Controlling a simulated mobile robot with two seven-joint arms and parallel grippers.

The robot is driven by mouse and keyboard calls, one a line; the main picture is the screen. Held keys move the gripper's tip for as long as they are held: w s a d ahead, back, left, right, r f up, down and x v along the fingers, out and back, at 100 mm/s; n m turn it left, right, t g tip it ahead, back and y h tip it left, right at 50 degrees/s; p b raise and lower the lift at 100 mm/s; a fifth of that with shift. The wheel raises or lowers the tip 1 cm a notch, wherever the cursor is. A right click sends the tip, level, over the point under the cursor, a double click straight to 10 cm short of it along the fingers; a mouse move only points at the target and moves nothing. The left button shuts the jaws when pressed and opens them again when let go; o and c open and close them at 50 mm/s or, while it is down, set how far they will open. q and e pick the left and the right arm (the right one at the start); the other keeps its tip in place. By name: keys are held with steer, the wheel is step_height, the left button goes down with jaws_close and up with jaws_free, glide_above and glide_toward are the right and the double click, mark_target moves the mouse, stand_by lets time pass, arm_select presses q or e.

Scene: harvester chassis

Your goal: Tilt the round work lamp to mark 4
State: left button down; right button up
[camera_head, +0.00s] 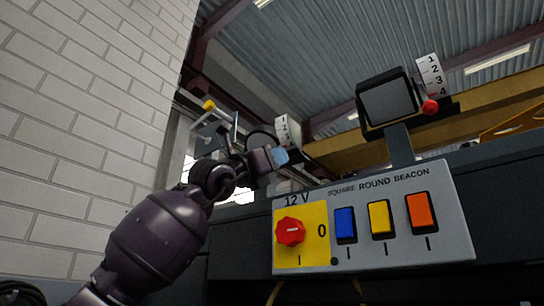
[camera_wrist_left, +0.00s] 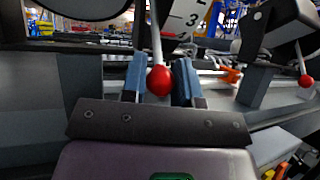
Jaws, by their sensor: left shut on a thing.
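The round work lamp (camera_head: 262,138) is mostly hidden behind my left gripper in the head view. Its dark underside (camera_wrist_left: 85,8) shows at the top left of the wrist view. Its white scale plate (camera_head: 288,132) shows marks 1 to 3 in the head view; the lower part is covered. In the wrist view the plate (camera_wrist_left: 187,18) shows a 3. My left gripper (camera_head: 280,156) is at the lamp. In the wrist view its blue fingers are shut on the lamp's lever, with the red ball (camera_wrist_left: 160,80) between them. I cannot read the lamp's exact mark.
The square lamp (camera_head: 388,99) stands to the right on a post, with its own scale (camera_head: 430,75) and red ball (camera_head: 430,106). Below is a switch panel (camera_head: 450,225) with a red rotary knob (camera_head: 290,231) and three rockers. A brick wall (camera_head: 80,110) is at left.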

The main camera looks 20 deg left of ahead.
arm_select(q)
steer(key=shift+w+d+f, duration=0.1)
steer(key=shift+w+f, duration=0.2)
steer(key=shift+f, duration=0.05)
steer(key=c, duration=1.2)
jaws_free()
steer(key=o, duration=0.3)
steer(key=shift+w, duration=0.25)
steer(key=shift+s+r, duration=0.15)
steer(key=shift+s, duration=0.25)
steer(key=shift+s+a+f, duration=0.25)
steer(key=shift+a+f, duration=0.05)
steer(key=shift+f, duration=0.05)
steer(key=shift+b+v, duration=0.45)
steer(key=shift+v, duration=4.4)
steer(key=shift+r, duration=0.1)
steer(key=shift+s, duration=0.15)
